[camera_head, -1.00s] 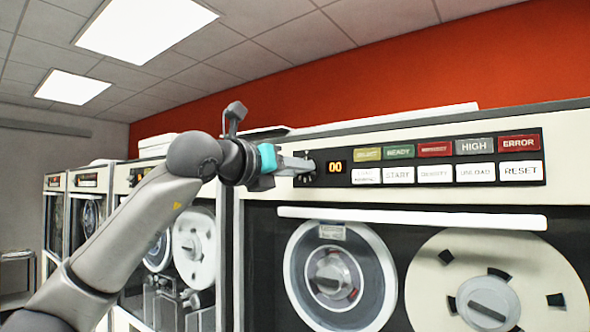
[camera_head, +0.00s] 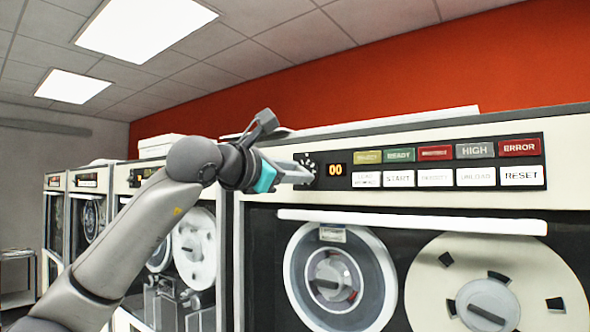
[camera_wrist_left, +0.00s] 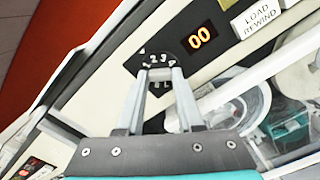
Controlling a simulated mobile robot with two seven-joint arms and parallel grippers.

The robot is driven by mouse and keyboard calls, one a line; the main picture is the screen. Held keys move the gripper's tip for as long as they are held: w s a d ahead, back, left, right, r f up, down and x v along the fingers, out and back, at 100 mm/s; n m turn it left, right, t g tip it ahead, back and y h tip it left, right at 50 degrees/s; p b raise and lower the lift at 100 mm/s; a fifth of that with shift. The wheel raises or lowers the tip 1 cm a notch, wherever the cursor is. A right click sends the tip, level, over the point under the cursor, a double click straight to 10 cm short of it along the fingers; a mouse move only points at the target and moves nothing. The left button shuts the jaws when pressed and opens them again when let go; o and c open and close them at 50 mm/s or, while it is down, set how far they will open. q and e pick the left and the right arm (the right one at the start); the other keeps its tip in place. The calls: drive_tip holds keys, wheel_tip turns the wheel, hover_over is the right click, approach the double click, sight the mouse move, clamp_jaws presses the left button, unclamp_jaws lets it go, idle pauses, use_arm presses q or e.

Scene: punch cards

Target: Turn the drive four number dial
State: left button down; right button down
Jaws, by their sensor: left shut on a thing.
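The number dial (camera_head: 307,170) is a black round dial with white marks at the left end of the control panel on the nearest tape drive. It also shows in the left wrist view (camera_wrist_left: 158,60), with white numbers around it. My left gripper (camera_head: 298,172) is at the dial, and in the left wrist view its fingertips (camera_wrist_left: 160,74) are shut on the dial's middle. An orange display (camera_head: 335,169) beside the dial reads 00. My right gripper is not in view.
Right of the display are two rows of buttons, including START (camera_head: 398,178) and ERROR (camera_head: 519,147). Below, a white bar (camera_head: 410,220) runs above two tape reels (camera_head: 490,295). More drives stand in a row to the left.

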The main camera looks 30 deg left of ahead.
use_arm(q)
drive_tip(key=m+p, duration=0.2)
drive_tip(key=m, duration=0.8)
drive_tip(key=shift+m, duration=0.5)
drive_tip(key=c, duration=0.5)
unclamp_jaws()
drive_tip(key=shift+c, duration=0.2)
drive_tip(key=shift+s, duration=0.1)
